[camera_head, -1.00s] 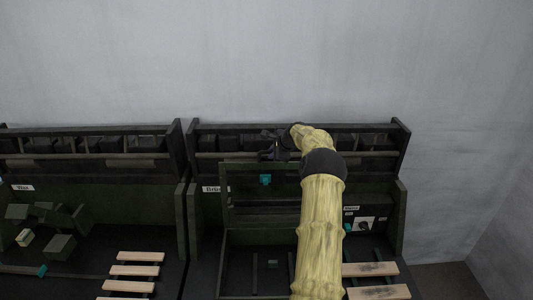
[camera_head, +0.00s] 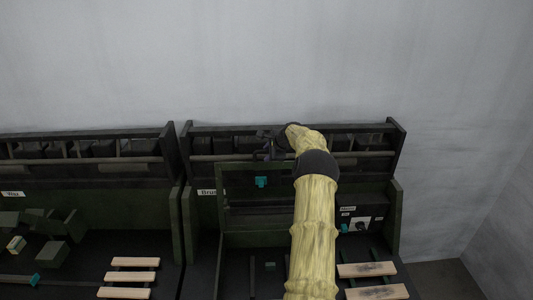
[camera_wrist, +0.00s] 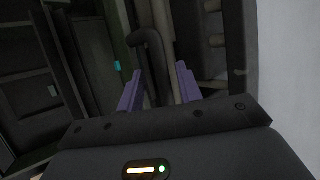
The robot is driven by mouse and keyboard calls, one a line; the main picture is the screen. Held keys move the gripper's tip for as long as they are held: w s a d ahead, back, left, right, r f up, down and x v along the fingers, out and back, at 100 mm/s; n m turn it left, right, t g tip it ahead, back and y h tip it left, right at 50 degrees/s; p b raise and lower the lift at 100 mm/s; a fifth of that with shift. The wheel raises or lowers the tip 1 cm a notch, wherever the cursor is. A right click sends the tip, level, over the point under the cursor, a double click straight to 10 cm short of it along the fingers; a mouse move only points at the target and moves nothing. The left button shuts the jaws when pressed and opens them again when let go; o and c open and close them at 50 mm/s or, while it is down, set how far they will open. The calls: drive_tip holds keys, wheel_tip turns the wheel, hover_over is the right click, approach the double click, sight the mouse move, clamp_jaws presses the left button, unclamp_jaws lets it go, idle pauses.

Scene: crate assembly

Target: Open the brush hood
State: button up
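The brush hood (camera_head: 230,205), a dark green framed panel with a teal piece (camera_head: 261,181) near its top, stands raised at the back of the right station in the head view. The "Brush" label (camera_head: 208,192) is at its left, partly covered. My gripper (camera_head: 268,150) is at the hood's top edge, in front of the rear rail. In the wrist view, my gripper's purple fingers (camera_wrist: 158,88) are apart. A dark bent bar (camera_wrist: 154,50) shows between them; I cannot tell whether they touch it. A teal piece also shows in the wrist view (camera_wrist: 117,66). My arm hides the hood's right part.
The wax station (camera_head: 60,225) stands at the left, with wooden slats (camera_head: 133,277) at its front. More slats (camera_head: 367,269) and a panel with a knob (camera_head: 357,225) are at the right. A rack of dark blocks (camera_head: 225,143) runs along the back, before the wall.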

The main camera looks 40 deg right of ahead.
drive_tip(key=b+v, duration=0.6)
drive_tip(key=v, duration=1.1)
drive_tip(key=shift+b, duration=0.35)
drive_tip(key=shift+s+r, duration=0.1)
drive_tip(key=shift+r, duration=0.05)
drive_tip(key=s+a+f+n+g, duration=0.15)
drive_tip(key=a+f+n, duration=0.3)
drive_tip(key=a, duration=0.75)
drive_tip(key=a+f+n+g, duration=0.25)
drive_tip(key=a+n, duration=0.25)
drive_tip(key=a, duration=0.7)
drive_tip(key=s+a+f+n, duration=0.3)
drive_tip(key=s+a+n, duration=0.1)
drive_tip(key=s+a, duration=0.2)
drive_tip(key=s+a+f+n+g, duration=0.1)
drive_tip(key=s+a+f+n, duration=0.2)
drive_tip(key=s, duration=0.6)
drive_tip(key=s+a+f+n+g, duration=0.1)
drive_tip(key=s+a+f+n, duration=0.3)
drive_tip(key=a, duration=0.6)
drive_tip(key=s+n, duration=0.2)
drive_tip(key=s, duration=0.1)
drive_tip(key=shift+s+n, duration=0.25)
drive_tip(key=shift+n, duration=0.1)
drive_tip(key=shift+d, duration=0.1)
